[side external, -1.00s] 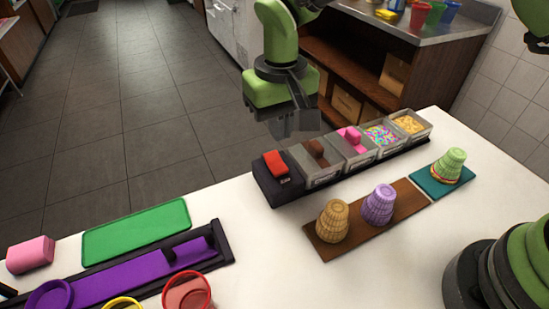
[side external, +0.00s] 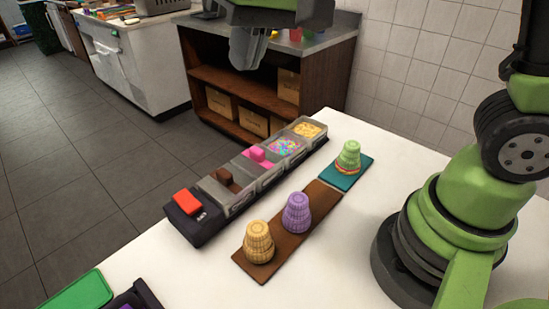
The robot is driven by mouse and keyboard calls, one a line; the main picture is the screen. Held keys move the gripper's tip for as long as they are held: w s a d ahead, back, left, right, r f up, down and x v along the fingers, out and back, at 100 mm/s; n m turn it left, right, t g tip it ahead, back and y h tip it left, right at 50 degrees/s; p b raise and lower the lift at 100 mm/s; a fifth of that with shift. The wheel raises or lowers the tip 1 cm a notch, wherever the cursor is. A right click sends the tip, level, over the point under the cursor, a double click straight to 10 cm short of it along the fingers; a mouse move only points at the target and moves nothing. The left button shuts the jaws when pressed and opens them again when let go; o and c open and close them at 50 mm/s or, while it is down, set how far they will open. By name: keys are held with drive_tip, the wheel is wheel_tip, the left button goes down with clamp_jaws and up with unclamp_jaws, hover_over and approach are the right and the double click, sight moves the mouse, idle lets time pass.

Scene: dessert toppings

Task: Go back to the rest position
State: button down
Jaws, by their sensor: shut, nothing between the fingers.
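My gripper (side external: 247,48) is at the top of the side external view, raised well above the counter's far side. It is shut and holds nothing. It is apart from the topping bins and the cups. Part of my arm above it is cut off by the frame's top edge.
A row of topping bins (side external: 236,206) with a red block (side external: 187,202) at its near end lies on the white counter. A tan cup (side external: 258,242) and a purple cup (side external: 296,212) stand on a brown board (side external: 322,197); a green cup (side external: 348,157) stands on a teal mat (side external: 355,179).

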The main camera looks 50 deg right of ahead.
drive_tip(key=s+d+r+m+t, duration=0.1)
drive_tip(key=s+d+t, duration=0.1)
drive_tip(key=s, duration=0.5)
drive_tip(key=s+d+r+m+t, duration=0.1)
drive_tip(key=s+d+t, duration=0.1)
drive_tip(key=s+d, duration=0.3)
drive_tip(key=s, duration=0.3)
drive_tip(key=shift+r, duration=0.25)
drive_tip(key=shift+s, duration=0.1)
